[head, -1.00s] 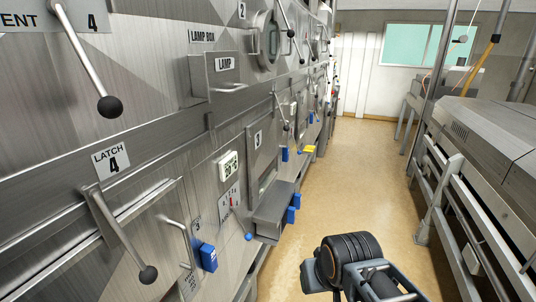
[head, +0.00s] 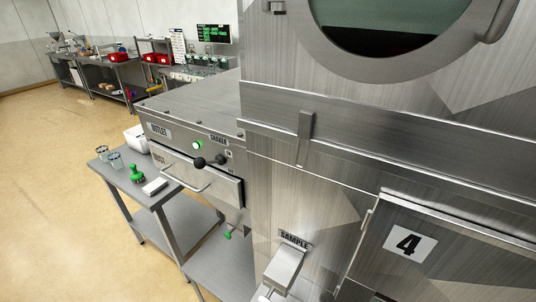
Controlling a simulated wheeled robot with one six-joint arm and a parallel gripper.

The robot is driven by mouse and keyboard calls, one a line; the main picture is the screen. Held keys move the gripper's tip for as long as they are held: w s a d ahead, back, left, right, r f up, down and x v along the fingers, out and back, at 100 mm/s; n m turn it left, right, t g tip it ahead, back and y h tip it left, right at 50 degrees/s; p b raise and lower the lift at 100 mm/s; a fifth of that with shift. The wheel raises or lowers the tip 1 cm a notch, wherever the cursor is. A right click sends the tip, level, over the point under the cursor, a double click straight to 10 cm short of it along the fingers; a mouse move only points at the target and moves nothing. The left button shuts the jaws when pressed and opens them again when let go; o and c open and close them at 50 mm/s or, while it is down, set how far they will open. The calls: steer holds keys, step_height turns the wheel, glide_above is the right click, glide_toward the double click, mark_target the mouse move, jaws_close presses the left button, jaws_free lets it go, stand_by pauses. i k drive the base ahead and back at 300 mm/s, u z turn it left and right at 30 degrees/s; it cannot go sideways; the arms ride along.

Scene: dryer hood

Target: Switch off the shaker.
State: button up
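A label that reads SHAKER (head: 218,139) is on the front of a low steel unit at the left middle of the head view. A green light (head: 197,145) glows to the left of it. Below are a dark round knob (head: 199,162) and a second dark knob (head: 220,159) beside a small plate too small to read. I cannot tell for certain which of them is the shaker's switch. My gripper is not in view.
A drawer handle (head: 190,182) sticks out below the knobs. A steel side table (head: 127,175) with jars, a green-topped item and a white box stands left of the unit. A SAMPLE spout (head: 286,268) juts out nearer. Floor (head: 60,190) at left is clear.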

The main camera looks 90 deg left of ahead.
mark_target(199, 162)
steer(key=u, duration=3.6)
steer(key=k, duration=0.65)
steer(key=u, duration=0.5)
steer(key=i, duration=0.4)
steer(key=u, duration=0.85)
steer(key=i, duration=0.7)
steer(key=z, duration=0.65)
steer(key=i, duration=0.8)
steer(key=z, duration=0.9)
